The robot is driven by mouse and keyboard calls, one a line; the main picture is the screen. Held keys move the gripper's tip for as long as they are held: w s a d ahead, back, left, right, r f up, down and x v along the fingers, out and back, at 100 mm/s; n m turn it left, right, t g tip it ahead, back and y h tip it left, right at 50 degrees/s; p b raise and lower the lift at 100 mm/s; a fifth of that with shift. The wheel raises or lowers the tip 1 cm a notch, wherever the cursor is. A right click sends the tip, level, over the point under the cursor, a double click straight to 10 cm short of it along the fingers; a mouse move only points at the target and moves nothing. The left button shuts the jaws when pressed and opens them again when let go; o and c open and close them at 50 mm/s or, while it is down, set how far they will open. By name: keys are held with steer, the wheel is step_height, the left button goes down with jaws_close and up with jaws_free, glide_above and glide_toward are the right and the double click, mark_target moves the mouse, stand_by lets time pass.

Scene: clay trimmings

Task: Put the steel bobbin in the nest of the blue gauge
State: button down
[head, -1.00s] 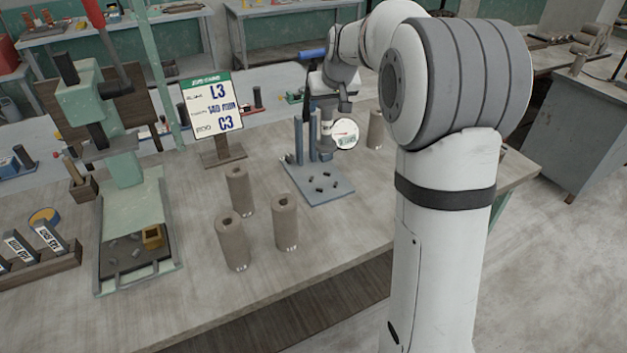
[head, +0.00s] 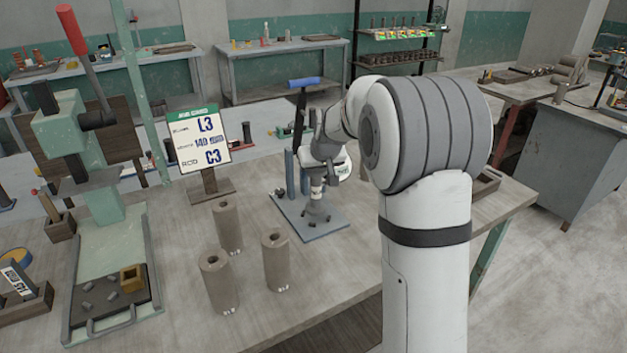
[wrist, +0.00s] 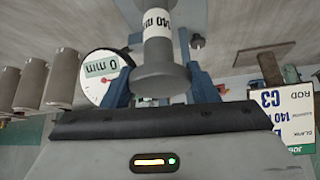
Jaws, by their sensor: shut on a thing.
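The steel bobbin (head: 316,213) is a grey spool with wide flanges, upright over the gauge's base plate. In the wrist view the bobbin (wrist: 160,82) has a white label reading 140. My gripper (head: 318,188) is shut on it from above; the wrist view shows my gripper (wrist: 160,70) with a jaw on either side. I cannot tell whether the bobbin touches the plate. The nest is hidden behind the bobbin and gripper.
Several brown clay cylinders (head: 219,283) stand in front of the gauge to the left. A sign (head: 202,140) reading L3, 140 and C3 stands behind them. A green press (head: 104,205) is at the left.

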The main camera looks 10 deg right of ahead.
mark_target(316, 190)
steer(key=shift+f, duration=1.2)
steer(key=shift+f, duration=0.2)
steer(key=c, duration=0.6)
jaws_free()
steer(key=shift+o, duration=0.2)
